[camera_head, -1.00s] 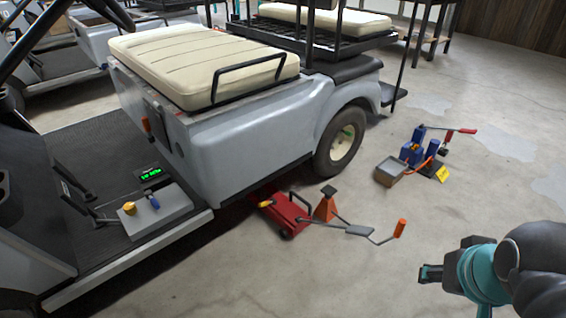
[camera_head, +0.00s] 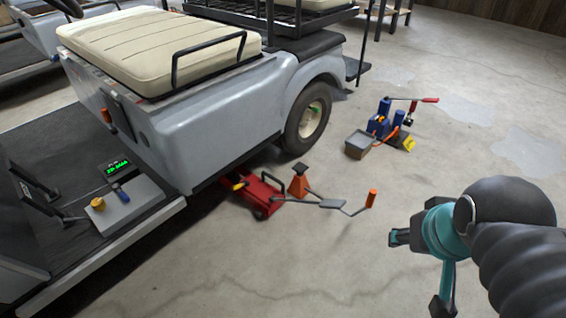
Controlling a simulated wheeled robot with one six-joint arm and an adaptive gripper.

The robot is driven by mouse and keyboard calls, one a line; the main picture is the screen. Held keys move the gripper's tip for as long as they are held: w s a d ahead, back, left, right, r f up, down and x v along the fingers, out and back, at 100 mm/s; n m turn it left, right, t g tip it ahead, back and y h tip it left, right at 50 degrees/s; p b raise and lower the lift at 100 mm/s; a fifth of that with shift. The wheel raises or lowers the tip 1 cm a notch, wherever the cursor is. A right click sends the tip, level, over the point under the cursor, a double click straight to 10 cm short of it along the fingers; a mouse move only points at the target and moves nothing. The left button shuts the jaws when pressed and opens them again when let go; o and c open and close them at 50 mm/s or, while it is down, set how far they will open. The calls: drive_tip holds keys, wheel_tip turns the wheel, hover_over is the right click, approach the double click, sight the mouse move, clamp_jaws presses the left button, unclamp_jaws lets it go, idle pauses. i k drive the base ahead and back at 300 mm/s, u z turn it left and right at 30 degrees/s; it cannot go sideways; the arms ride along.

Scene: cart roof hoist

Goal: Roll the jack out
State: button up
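The red floor jack (camera_head: 262,197) sits on the floor, partly under the side of the grey cart (camera_head: 170,120), just ahead of the rear wheel. Its long thin handle reaches right over the floor to an orange grip (camera_head: 373,197). An orange jack stand (camera_head: 299,182) stands just behind the jack's handle; whether they touch is unclear. My gripper (camera_head: 394,238) is at the right, in front of and right of the orange grip in the picture, apart from it. Its dark fingers point left and hold nothing visible. Their opening is too small to judge.
A blue device with a red-tipped lever (camera_head: 383,122) and a grey tray (camera_head: 358,146) stand on the floor beyond the handle. The cart's dark footwell, with a control box (camera_head: 125,205), lies left. The concrete floor in front of the jack is clear.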

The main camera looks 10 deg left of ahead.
sight(259, 191)
drive_tip(key=u, duration=0.3)
drive_tip(key=k, duration=0.5)
drive_tip(key=u, duration=1.3)
drive_tip(key=i, duration=1.35)
drive_tip(key=z, duration=1.05)
drive_tip(key=i, duration=0.3)
drive_tip(key=z, duration=0.4)
